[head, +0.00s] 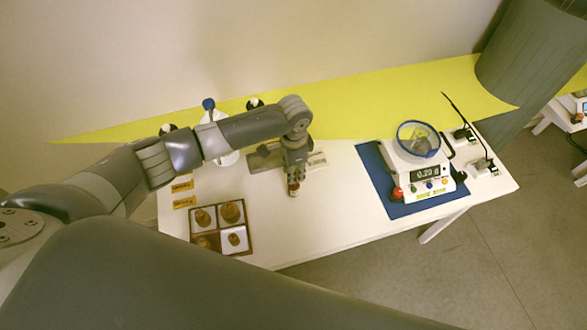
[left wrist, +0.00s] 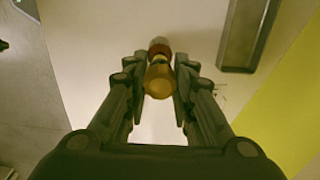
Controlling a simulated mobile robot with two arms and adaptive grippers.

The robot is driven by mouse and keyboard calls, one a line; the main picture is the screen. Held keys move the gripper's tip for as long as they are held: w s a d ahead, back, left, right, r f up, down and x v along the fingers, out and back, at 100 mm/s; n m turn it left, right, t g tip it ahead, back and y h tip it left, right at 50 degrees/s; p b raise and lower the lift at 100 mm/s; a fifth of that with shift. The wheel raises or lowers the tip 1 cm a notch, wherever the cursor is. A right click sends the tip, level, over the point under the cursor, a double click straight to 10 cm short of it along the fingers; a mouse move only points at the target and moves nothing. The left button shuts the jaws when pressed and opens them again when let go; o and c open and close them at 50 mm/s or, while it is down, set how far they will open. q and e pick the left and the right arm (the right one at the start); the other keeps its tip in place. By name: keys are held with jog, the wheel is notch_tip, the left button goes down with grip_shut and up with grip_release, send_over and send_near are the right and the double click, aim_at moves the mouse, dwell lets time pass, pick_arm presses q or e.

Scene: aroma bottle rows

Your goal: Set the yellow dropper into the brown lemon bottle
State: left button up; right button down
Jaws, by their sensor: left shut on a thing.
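My left gripper (head: 294,186) is over the white table, right of the wooden box. It is shut on a small amber-yellow piece, which looks like the yellow dropper (left wrist: 159,82). In the left wrist view a red-brown band (left wrist: 160,50) and a pale grey end show beyond it, between the fingertips. I cannot read which is the lemon bottle. My right gripper is not in view.
The wooden box (head: 249,243) sits at the table's front left, with orange labels (head: 183,202) behind it. A grey metal tray (left wrist: 246,35) lies near the gripper. A scale (head: 428,173) stands on a blue mat at right. The table between box and mat is mostly clear.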

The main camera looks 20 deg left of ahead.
pick_arm(q)
jog(key=shift+f+b, duration=0.6)
jog(key=shift+f, duration=0.6)
jog(key=o, duration=0.7)
notch_tip(320, 180, up, 5)
jog(key=p, duration=0.5)
jog(key=shift+r+p, duration=0.2)
jog(key=shift+p, duration=0.15)
jog(key=shift+r+p, duration=0.75)
jog(key=shift+r, duration=0.15)
jog(key=shift+f, duration=0.1)
